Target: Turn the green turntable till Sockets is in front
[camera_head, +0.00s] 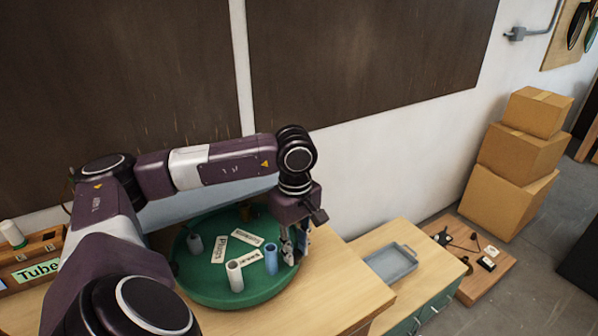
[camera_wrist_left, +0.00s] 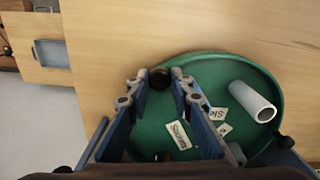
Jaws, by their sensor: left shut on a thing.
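The green turntable (camera_head: 205,289) is a round rimmed tray on the wooden worktop, also in the left wrist view (camera_wrist_left: 150,143). My left gripper (camera_head: 291,256) is at its right rim in the head view. In the left wrist view its fingers (camera_wrist_left: 159,85) are closed about a small dark knob (camera_wrist_left: 160,76) at the rim. Several white labels lie on the turntable; one reads "Plugs" (camera_head: 219,249). My right gripper is not in view.
A white tube (camera_head: 235,276), a blue tube (camera_head: 271,262) and a grey one (camera_head: 195,244) stand on the turntable. A grey tray (camera_head: 391,262) lies on a lower bench at right. Cardboard boxes (camera_head: 510,190) stand farther right. A "Tube" label (camera_head: 37,270) is at left.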

